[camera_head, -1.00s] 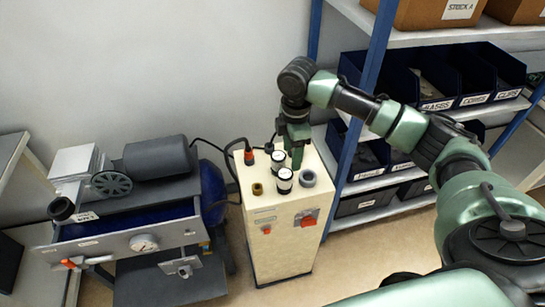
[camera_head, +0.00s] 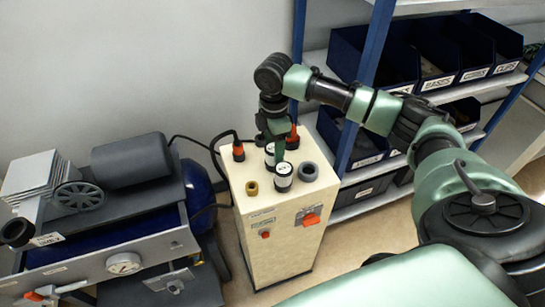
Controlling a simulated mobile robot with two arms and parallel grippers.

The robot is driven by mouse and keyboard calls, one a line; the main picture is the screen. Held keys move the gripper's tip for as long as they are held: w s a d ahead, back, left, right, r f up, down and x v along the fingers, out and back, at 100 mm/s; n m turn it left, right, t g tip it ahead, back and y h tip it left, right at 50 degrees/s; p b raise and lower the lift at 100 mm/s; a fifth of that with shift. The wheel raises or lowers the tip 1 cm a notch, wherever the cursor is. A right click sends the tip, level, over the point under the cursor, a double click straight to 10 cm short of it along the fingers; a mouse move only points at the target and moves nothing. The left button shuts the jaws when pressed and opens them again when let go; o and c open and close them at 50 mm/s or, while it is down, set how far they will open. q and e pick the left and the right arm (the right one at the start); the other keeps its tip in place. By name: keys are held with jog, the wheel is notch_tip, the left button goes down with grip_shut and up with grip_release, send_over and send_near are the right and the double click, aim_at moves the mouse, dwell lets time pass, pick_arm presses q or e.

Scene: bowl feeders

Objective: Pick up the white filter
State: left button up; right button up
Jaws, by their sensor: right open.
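On top of the cream cabinet (camera_head: 262,222) stand two white cylinders with dark bands, which look like filters. The front white filter (camera_head: 284,183) is upright and mostly visible. The rear white filter (camera_head: 268,158) is partly hidden behind my right gripper (camera_head: 277,154). That gripper points down and is open, its fingers at the filters, overlapping the rear one and just behind the front one. I cannot tell whether it touches either. My left gripper is not in view.
A compressor (camera_head: 143,160) stands at left. Shelves with blue bins (camera_head: 415,65) stand at right, close to my right arm.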

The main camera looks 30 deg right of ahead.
notch_tip(320, 180, down, 5)
jog(key=shift+s+a+f+p, duration=0.1)
jog(key=shift+a+f+p, duration=0.1)
jog(key=shift+p, duration=0.2)
jog(key=shift+c, duration=0.4)
grip_shut()
jog(key=shift+r, duration=0.15)
